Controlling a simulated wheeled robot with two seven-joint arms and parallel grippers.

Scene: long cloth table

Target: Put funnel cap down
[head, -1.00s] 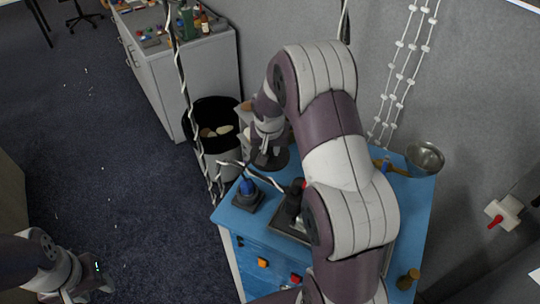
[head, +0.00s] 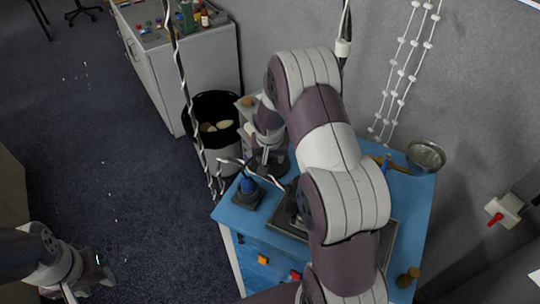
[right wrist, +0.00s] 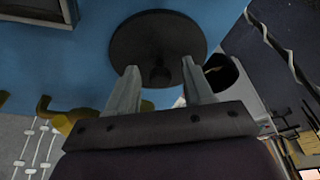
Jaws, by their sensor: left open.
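The funnel cap, a dark round disc with a small knob (right wrist: 140,42), lies flat against the blue table top in the right wrist view. In the head view its dark edge (head: 284,168) shows at the table's back left corner, partly hidden by my right gripper (head: 268,160). In the right wrist view the two fingers of my right gripper (right wrist: 160,84) stand apart on either side of the knob, with gaps visible. My left gripper (head: 85,288) is open and empty over the floor at the lower left.
The blue table (head: 232,215) carries a blue-topped device (head: 247,188) at its left and a metal bowl (head: 426,155) at its back right. A black bin (head: 214,115) and a grey cabinet (head: 190,70) stand behind. My right arm covers much of the table.

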